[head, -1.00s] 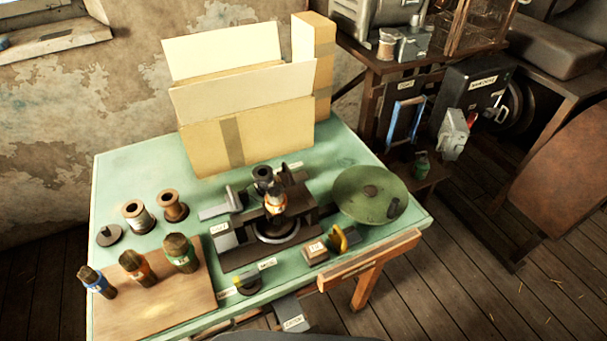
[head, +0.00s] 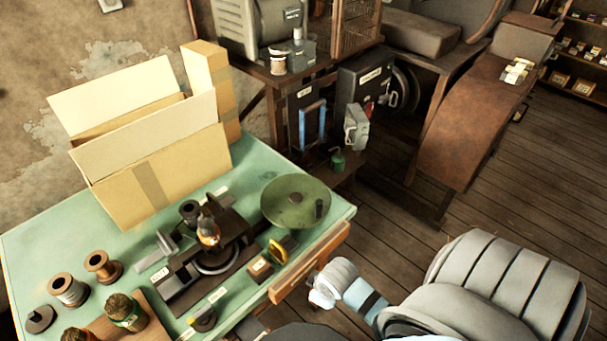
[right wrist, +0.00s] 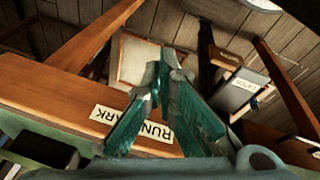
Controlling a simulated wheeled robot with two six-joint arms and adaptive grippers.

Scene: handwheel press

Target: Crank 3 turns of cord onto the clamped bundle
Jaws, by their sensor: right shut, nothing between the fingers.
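The dark press (head: 185,280) stands on the green table. An upright bundle (head: 208,232) with an orange-brown middle sits in it, above a pale ring. My left gripper is not in view.
A large open cardboard box (head: 160,185) fills the back of the table. Two spools (head: 68,290) and dark-topped bundles (head: 125,312) stand at the left. A yellow-handled tool (head: 277,250) and a small block (head: 260,268) lie at the front edge. Shelves stand behind.

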